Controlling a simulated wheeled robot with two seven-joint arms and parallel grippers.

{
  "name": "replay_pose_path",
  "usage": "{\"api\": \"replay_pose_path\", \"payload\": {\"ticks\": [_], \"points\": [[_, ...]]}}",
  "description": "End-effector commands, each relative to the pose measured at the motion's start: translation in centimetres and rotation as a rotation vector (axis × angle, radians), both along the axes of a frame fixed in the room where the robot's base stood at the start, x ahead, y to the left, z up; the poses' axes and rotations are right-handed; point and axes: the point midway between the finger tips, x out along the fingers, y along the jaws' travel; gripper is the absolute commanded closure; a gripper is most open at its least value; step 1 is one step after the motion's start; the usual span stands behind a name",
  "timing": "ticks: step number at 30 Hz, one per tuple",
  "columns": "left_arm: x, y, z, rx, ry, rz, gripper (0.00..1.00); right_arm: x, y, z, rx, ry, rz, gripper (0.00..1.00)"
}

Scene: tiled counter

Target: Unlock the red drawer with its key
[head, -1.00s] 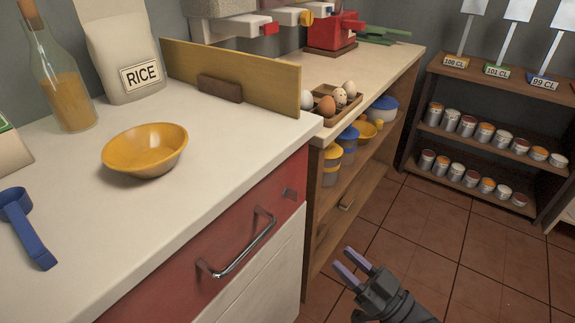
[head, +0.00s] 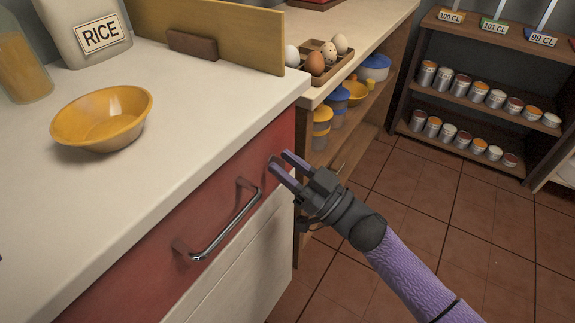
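The red drawer (head: 158,268) is shut in the counter front, with a metal bar handle (head: 228,228). A small dark piece (head: 272,158) sits at the drawer's upper right, by my fingertips. It is mostly hidden, and I cannot tell whether it is the lock, the key or both. My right gripper (head: 279,160) is at this piece, its two purple fingers pointing at the drawer front with a gap between them. I cannot see whether they touch it.
A yellow bowl (head: 101,118) stands on the white countertop (head: 190,120). An egg tray (head: 338,85) is on the wooden shelf unit to the right, close behind my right gripper. The tiled floor (head: 480,235) is clear between the counter and the can shelf (head: 475,120).

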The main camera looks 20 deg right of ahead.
Motion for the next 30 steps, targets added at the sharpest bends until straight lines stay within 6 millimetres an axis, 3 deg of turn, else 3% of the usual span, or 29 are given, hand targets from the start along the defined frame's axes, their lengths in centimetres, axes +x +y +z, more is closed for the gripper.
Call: {"api": "replay_pose_path", "payload": {"ticks": [1,6,20,30], "points": [[0.2,0.0,0.0,0.000,-0.004,0.000,0.41,0.0,0.0,0.0,0.000,0.000,0.000,0.68],[0.5,0.0,-0.1,-0.001,-0.010,0.000,0.41,0.0,0.0,0.0,0.000,0.000,0.000,1.00],[-0.1,-0.2,0.0,-0.003,0.002,0.002,0.41,0.0,0.0,0.0,-0.015,-0.011,0.000,1.00],[-0.5,-0.2,0.2,-0.003,0.007,0.001,0.41,0.0,-0.1,0.0,-0.170,-0.132,0.000,1.00]]}}
